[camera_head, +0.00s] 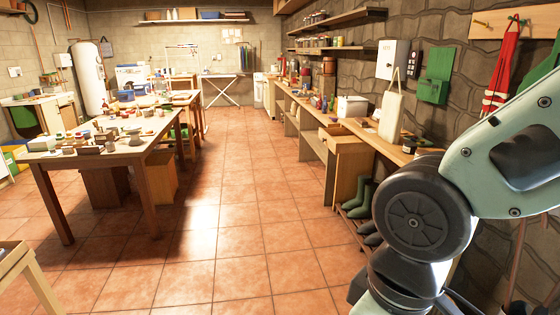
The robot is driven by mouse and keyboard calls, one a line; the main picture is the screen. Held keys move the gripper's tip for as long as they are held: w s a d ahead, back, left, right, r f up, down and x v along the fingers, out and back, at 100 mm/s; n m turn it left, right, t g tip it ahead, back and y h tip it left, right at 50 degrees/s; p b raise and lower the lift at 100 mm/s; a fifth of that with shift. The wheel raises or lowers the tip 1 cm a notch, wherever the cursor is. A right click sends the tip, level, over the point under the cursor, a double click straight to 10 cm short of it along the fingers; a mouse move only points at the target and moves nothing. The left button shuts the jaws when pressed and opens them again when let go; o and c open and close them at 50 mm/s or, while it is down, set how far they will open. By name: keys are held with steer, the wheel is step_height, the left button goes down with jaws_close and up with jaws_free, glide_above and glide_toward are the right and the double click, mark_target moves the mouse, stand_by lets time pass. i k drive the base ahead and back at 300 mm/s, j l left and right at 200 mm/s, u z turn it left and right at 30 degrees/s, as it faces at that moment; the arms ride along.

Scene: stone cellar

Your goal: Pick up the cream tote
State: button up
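A cream tote (391,117) stands upright on the long wooden counter (350,133) along the right stone wall. Its thin handle loop rises above it, in front of the wall. The tote's lower end is near the counter's front part, beside small items. My arm's pale green link and dark joint fill the right side of the view, to the right of and nearer than the tote. My gripper is out of view, so whether it holds anything is not shown.
A white box-like appliance (352,106) stands left of the tote. Green boots (358,197) are below the counter. A cluttered wooden table (126,156) stands at left, and a small wooden stand (35,278) at bottom left. The tiled floor (235,215) between is clear.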

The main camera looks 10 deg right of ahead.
mark_target(393, 103)
steer(key=i+j, duration=0.1)
steer(key=i, duration=1.85)
steer(key=l+z, duration=0.05)
steer(key=l, duration=0.05)
